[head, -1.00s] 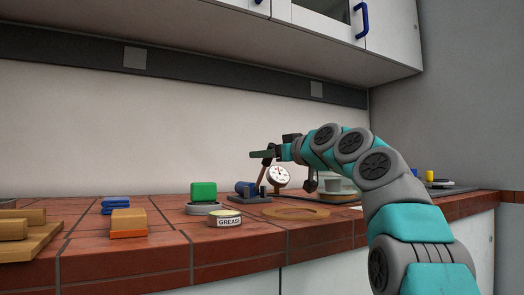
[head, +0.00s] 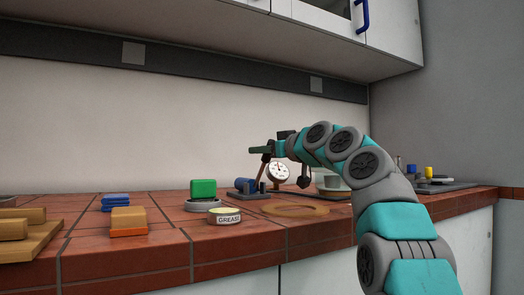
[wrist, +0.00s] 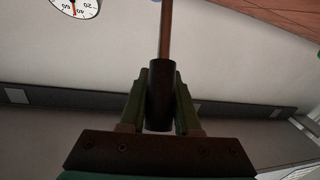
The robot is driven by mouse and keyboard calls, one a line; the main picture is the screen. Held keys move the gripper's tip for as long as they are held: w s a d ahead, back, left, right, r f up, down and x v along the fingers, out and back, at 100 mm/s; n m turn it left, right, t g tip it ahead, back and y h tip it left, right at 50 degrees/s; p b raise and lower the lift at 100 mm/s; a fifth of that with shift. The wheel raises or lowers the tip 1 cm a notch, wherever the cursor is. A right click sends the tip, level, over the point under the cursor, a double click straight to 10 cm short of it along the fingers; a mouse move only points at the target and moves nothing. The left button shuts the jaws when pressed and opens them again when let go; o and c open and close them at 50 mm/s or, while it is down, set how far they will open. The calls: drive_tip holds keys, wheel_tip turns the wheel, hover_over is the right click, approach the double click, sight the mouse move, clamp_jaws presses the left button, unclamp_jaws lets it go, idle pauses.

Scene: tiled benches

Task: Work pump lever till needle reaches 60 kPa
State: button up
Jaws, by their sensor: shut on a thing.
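My gripper (head: 262,149) is raised over the pump at the back of the bench. In the wrist view, its green fingers (wrist: 160,92) are shut on the dark grip of the pump lever (wrist: 160,70), whose brown rod continues away from the grip. In the head view, the lever (head: 261,171) leans slightly to the right as it rises from the pump (head: 246,186), which has a blue cylinder. The white round gauge (head: 278,171) stands just right of the lever. The gauge also shows, cut off, in the wrist view (wrist: 78,5), with a red mark by the 60; I cannot read the needle surely.
A grease tin (head: 225,217), a green block (head: 203,188) on a round base and a wooden ring (head: 295,210) lie in front of the pump. Wooden blocks lie on the left. A cabinet (head: 390,30) hangs above.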

clamp_jaws()
idle(0.8)
